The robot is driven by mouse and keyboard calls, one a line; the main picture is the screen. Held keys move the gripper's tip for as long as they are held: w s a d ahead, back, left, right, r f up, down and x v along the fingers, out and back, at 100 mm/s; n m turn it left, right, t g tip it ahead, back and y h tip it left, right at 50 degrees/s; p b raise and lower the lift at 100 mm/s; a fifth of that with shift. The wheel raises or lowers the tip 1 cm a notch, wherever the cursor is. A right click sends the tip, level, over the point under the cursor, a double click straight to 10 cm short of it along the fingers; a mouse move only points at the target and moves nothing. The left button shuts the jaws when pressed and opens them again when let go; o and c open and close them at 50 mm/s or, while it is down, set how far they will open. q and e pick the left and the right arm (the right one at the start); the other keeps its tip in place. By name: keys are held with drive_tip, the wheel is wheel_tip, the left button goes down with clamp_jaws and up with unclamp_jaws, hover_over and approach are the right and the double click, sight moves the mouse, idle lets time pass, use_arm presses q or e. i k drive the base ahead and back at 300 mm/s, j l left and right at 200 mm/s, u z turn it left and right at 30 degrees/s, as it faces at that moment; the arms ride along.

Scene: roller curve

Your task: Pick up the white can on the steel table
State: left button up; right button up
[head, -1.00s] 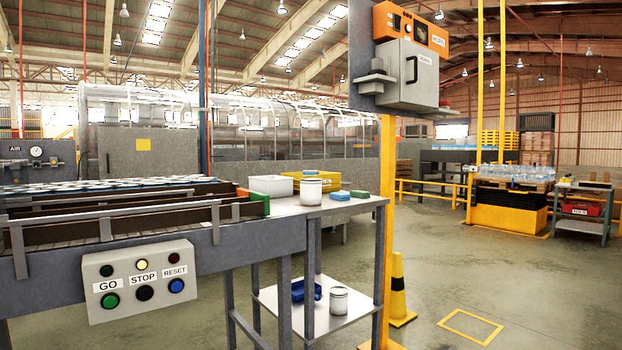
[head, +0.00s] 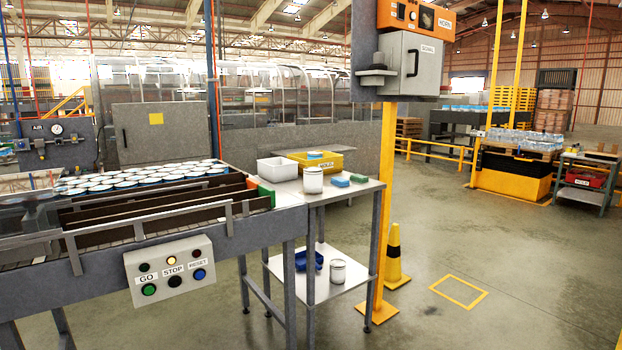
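A second white can (head: 338,272) stands on the table's lower shelf (head: 327,295). No gripper of mine shows in the head view, so I cannot see how far either is from the cans.
A conveyor (head: 130,222) with many cans adjoins the table's left. A yellow post (head: 385,200) and cone (head: 394,262) stand right.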

sight(312, 176)
drive_tip(key=i+l+u, duration=0.4)
drive_tip(key=i+l, duration=1.45)
